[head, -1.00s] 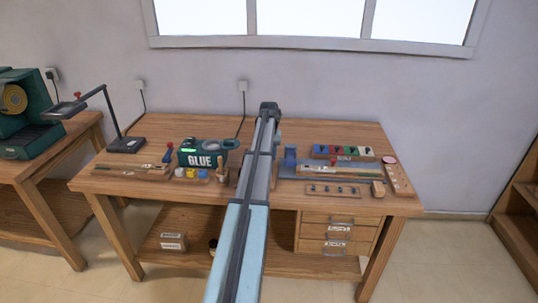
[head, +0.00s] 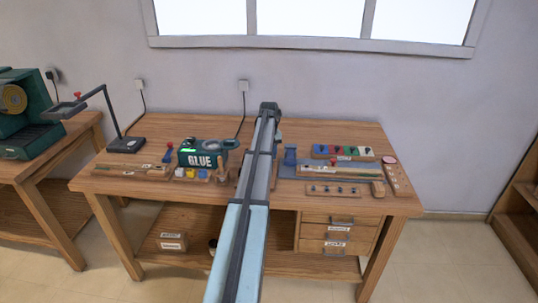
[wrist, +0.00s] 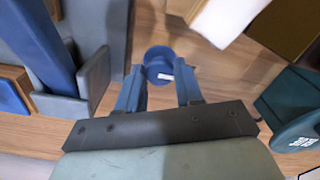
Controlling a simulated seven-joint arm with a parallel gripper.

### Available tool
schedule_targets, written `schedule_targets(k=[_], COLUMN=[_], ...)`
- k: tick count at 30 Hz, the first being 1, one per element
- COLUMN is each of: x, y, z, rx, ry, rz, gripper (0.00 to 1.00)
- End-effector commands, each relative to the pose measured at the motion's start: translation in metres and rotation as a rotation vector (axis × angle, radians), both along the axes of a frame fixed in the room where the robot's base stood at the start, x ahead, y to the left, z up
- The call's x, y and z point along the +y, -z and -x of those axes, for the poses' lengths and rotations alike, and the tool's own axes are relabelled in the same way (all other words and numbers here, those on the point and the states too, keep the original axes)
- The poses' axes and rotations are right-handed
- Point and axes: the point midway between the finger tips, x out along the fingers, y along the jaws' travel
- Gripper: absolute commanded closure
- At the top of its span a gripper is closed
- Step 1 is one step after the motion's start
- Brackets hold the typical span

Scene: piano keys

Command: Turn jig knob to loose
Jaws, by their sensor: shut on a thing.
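The round blue knob (wrist: 158,60) shows in the wrist view, with a white mark on its top. My gripper (wrist: 160,76) has its two blue fingers on either side of the knob and is shut on it. The white mark lies toward the right finger. The knob's lower side and its base are hidden. I cannot read any loose or tight label. In the head view my own arm covers the knob and my gripper.
The wooden bench (head: 180,146) carries a green glue machine (head: 203,154) left of my arm and a blue-grey mat (head: 288,171) to the right. In the wrist view a pale block (wrist: 228,18) stands near the knob, and a blue bar (wrist: 40,45) lies left.

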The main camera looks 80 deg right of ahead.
Motion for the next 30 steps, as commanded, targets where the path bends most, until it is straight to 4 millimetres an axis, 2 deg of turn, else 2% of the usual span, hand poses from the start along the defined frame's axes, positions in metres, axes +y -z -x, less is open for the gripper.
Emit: schedule_targets(k=[5,6,13,23,26,30], x=[-0.002,-0.002,-0.001,0.000,-0.001,-0.001], y=[-0.001,-0.001,0.000,-0.004,-0.013,-0.035], z=[0.000,0.000,0.000,0.000,0.000,0.000], rx=[-0.001,-0.001,-0.001,0.000,0.000,0.000], ry=[0.000,0.000,0.001,0.001,0.001,0.001], rz=[0.004,0.004,0.002,0.001,0.003,0.003], gripper=[0.95,0.61,0.39,0.39,0.39,0.39])
